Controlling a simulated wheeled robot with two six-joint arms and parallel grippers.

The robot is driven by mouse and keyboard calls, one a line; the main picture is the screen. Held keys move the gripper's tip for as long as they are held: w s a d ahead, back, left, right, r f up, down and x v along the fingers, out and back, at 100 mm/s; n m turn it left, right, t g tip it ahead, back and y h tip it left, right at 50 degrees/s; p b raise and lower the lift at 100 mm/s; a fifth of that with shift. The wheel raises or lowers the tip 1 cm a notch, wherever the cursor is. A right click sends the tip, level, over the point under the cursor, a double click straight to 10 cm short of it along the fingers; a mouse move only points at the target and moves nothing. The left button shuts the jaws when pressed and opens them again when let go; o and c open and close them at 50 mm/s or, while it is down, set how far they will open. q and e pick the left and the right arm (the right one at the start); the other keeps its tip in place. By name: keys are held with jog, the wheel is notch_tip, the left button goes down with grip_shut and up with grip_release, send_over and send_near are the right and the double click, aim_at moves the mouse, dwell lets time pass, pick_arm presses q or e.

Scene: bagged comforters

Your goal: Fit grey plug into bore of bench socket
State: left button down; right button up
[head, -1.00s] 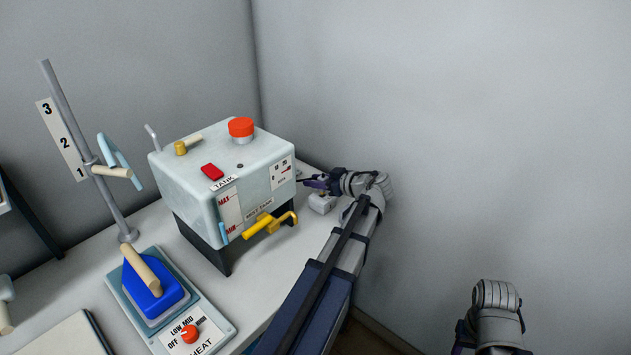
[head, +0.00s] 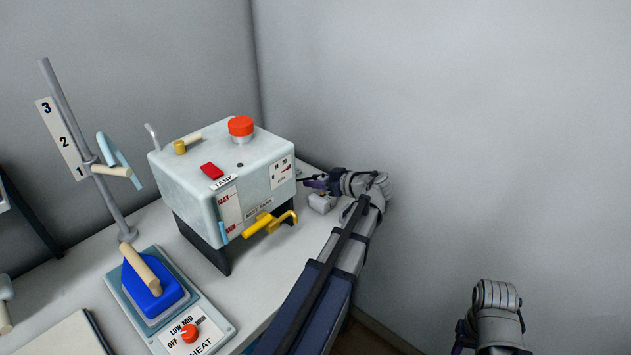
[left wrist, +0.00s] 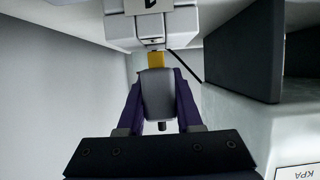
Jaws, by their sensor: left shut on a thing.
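My left gripper (head: 314,182) reaches to the right of the tank box, just above the small white bench socket (head: 321,203). In the left wrist view its two purple fingers (left wrist: 158,100) are shut on the grey plug (left wrist: 157,93), one on each side. A yellow piece (left wrist: 155,60) lies between the plug's far end and the white socket block (left wrist: 152,28). The plug lines up roughly with the block; I cannot tell whether its tip is inside the bore, which is hidden. My right gripper is mostly cut off at the lower edge, its jaws unclear (head: 458,348).
The tank box (head: 240,165), with a red knob and yellow handles, stands close left of my left gripper. A blue iron (head: 150,290) on a heat base and a pole (head: 90,150) are farther left. A grey wall (head: 450,130) is close behind and right.

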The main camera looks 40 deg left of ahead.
pick_arm(q)
jog(key=shift+f, duration=0.2)
jog(key=shift+r, duration=0.35)
jog(key=shift+f, duration=0.4)
dwell(4.2)
jog(key=shift+r, duration=0.4)
jog(key=shift+w, duration=0.1)
dwell(0.7)
jog(key=shift+f, duration=0.4)
dwell(1.1)
jog(key=c, duration=0.9)
grip_release()
